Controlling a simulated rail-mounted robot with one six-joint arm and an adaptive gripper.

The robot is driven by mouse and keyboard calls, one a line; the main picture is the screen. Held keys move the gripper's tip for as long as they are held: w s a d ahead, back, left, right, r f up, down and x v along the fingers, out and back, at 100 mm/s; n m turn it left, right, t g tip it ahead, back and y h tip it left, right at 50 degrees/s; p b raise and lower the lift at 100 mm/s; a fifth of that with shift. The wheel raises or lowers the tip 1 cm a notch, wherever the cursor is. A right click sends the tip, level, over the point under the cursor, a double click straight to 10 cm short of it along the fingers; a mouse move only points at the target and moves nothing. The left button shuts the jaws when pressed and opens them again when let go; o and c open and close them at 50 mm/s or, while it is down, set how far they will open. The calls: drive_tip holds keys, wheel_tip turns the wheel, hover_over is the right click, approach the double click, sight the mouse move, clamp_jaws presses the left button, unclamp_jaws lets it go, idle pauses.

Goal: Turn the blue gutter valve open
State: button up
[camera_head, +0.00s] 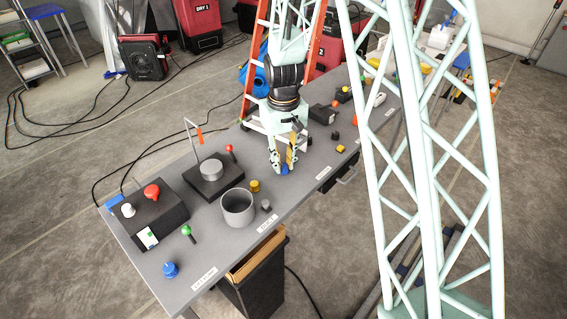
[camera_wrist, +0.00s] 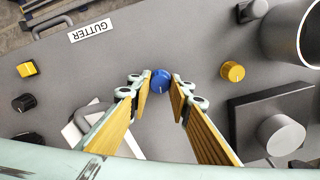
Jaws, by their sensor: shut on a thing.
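The blue gutter valve (camera_wrist: 160,81) is a small round knob on the grey bench. In the wrist view it sits between the tips of my gripper (camera_wrist: 161,88), with a finger close on each side. My gripper is shut on it. In the head view my gripper (camera_head: 284,166) points down at the bench, and the blue valve (camera_head: 284,170) shows low between the fingertips, partly hidden. The white "GUTTER" label (camera_wrist: 90,30) lies near the bench edge in the wrist view.
A yellow knob (camera_wrist: 232,71) and a black block with a grey cylinder (camera_wrist: 280,134) are right of the valve. A grey cup (camera_head: 238,207) stands nearby. A yellow button (camera_wrist: 27,69) and black knob (camera_wrist: 23,102) are on the left. A red emergency-style button (camera_head: 152,191) is further off.

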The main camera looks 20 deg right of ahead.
sight(283, 165)
drive_tip(key=m, duration=1.6)
idle(0.4)
idle(0.3)
drive_tip(key=o, duration=0.8)
drive_tip(key=shift+o, duration=0.2)
drive_tip(key=shift+r, duration=0.15)
wheel_tip(283, 165, up, 12)
idle(0.6)
